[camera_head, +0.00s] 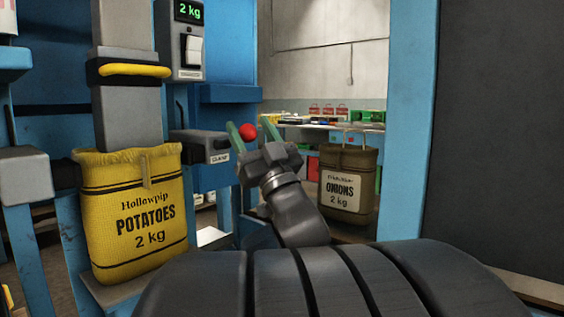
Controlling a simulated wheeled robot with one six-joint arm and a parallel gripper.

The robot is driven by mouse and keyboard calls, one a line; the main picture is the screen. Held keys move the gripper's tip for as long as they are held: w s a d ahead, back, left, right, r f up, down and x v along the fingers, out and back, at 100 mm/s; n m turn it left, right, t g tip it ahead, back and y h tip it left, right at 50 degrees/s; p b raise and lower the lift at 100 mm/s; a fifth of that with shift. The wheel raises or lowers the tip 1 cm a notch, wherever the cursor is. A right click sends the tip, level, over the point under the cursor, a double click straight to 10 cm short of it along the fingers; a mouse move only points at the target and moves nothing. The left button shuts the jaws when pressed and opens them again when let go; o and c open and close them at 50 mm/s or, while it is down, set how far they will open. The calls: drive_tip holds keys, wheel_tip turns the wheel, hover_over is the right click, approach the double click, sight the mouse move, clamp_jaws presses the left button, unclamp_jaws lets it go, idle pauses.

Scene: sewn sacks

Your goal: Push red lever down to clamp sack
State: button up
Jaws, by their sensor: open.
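The red lever's round knob (248,131) shows just right of the grey clamp box (205,146), which is labelled as the clamp. The lever's shaft is hidden or too small to make out. My gripper (248,122) is open, its two greenish fingers on either side of the knob in the picture. I cannot tell whether they touch it. The yellow potato sack (138,213), marked 2 kg, hangs upright with its mouth around the lower end of the grey spout (128,120).
A scale display (189,11) reads 2 kg above a white switch (193,50). A yellow handle (135,70) crosses the spout. A brown onion sack (348,185) stands behind my arm on the right. Blue posts (410,100) frame the space.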

drive_tip(key=v, duration=1.2)
drive_tip(key=shift+r, duration=0.15)
drive_tip(key=x, duration=1.4)
drive_tip(key=shift+f, duration=0.2)
drive_tip(key=v, duration=1.4)
drive_tip(key=x, duration=1.5)
drive_tip(key=shift+s+r+p, duration=0.15)
drive_tip(key=shift+p, duration=0.25)
drive_tip(key=shift+w+a+r+p, duration=0.3)
drive_tip(key=shift+r+p, duration=0.1)
drive_tip(key=shift+p, duration=0.75)
